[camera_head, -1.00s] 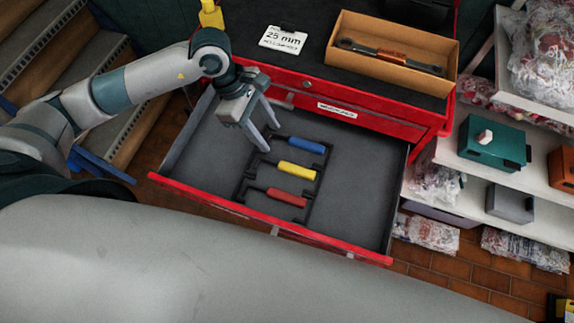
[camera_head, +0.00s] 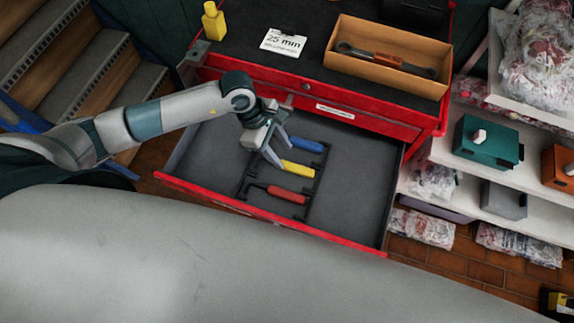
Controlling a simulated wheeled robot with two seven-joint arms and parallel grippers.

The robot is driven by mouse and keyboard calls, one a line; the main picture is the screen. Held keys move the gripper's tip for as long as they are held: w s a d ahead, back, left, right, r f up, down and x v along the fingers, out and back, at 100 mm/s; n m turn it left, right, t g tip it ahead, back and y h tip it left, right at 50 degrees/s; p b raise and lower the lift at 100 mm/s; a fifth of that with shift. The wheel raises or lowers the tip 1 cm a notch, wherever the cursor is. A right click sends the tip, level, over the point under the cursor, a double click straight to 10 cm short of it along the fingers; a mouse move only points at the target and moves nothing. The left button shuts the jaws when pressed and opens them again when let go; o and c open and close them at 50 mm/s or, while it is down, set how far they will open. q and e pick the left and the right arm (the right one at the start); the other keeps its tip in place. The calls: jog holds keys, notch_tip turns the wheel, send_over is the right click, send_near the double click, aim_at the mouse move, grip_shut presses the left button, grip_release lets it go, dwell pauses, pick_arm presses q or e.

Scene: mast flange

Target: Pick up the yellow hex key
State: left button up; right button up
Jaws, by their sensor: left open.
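The yellow hex key (camera_head: 298,169) lies in a dark holder in the open drawer (camera_head: 348,205), between the blue hex key (camera_head: 307,145) above it and the red hex key (camera_head: 288,195) below it. My left gripper (camera_head: 279,157) is open and empty. Its fingers reach down over the left part of the holder, close to the left end of the yellow handle. The gripper hides the left part of the yellow key, and I cannot tell whether it touches it. My right gripper is not in view.
The red cabinet top holds a cardboard box (camera_head: 334,68) with a wrench (camera_head: 385,60), a "25 mm" card (camera_head: 283,42) and a yellow bottle (camera_head: 213,22). Shelves with a teal box (camera_head: 488,143) stand at right. The drawer's right side is bare.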

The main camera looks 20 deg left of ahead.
aim_at(288, 164)
pick_arm(q)
jog(key=shift+s+f+p, duration=0.1)
jog(key=shift+f+p, duration=0.25)
jog(key=shift+p, duration=0.15)
jog(key=p+x, duration=0.2)
jog(key=x, duration=0.1)
jog(key=shift+f, duration=0.35)
jog(key=shift+d+f, duration=0.15)
jog(key=shift+f, duration=0.25)
grip_shut()
